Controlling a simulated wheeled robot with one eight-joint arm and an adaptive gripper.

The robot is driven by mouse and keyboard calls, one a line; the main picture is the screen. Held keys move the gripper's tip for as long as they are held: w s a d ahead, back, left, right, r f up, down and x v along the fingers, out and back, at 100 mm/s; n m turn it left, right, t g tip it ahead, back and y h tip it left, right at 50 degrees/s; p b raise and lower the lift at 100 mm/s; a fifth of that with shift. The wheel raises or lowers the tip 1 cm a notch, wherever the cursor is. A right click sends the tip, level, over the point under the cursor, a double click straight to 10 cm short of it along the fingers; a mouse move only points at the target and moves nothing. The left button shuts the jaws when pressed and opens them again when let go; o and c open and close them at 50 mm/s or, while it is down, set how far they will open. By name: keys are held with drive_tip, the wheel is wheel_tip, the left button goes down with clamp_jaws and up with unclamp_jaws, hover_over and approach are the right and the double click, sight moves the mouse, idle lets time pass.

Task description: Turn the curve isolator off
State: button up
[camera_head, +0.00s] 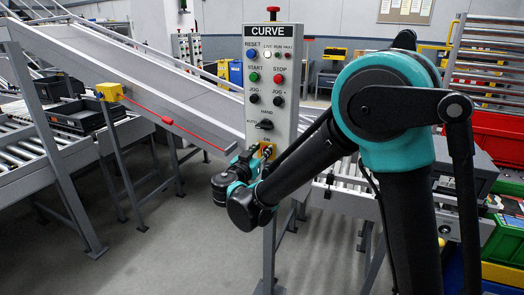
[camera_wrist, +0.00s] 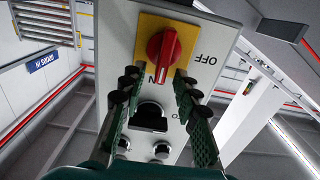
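The curve isolator is a red rotary knob (camera_wrist: 164,50) on a yellow plate (camera_wrist: 187,28), on the grey control panel (camera_head: 271,85) headed CURVE. In the wrist view, its ridged handle points roughly down toward the partly covered ON label; OFF reads at the right. My gripper (camera_wrist: 157,78) is open, its two dark green fingers apart, with tips just below the knob at left and right. I see no clear contact. In the head view, my gripper (camera_head: 257,163) is at the panel's lower end and mostly hides the isolator.
A black selector (camera_wrist: 151,116) sits between my fingers in the wrist view, with push buttons beyond. A sloping conveyor (camera_head: 150,75) runs behind left; a roller conveyor (camera_head: 340,197) lies behind right. Floor at front left is clear.

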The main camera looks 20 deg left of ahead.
drive_tip(key=shift+w, duration=0.15)
drive_tip(key=shift+c, duration=0.2)
clamp_jaws()
